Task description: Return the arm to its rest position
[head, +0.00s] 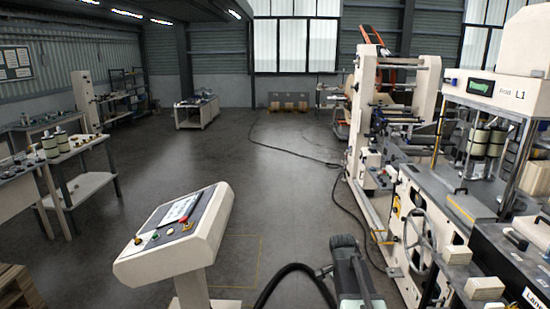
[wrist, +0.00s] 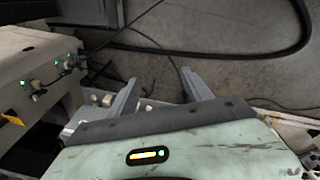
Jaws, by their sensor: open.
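My gripper (wrist: 160,77) shows in the wrist view, with its two grey fingers spread apart. Nothing is between the fingers; grey floor and dark cables lie beyond them. A pale green housing with a lit yellow and green indicator fills the bottom of that view. In the head view, my arm (head: 350,270) stands at the bottom, right of centre, in front of the floor. The fingers cannot be made out clearly there.
A control console (head: 175,235) stands at front left, its screen tilted up. A large machine (head: 440,215) with a handwheel fills the right side. A black cable (head: 345,205) runs along the floor beside it. Benches (head: 75,155) line the left. The middle floor (head: 240,165) is clear.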

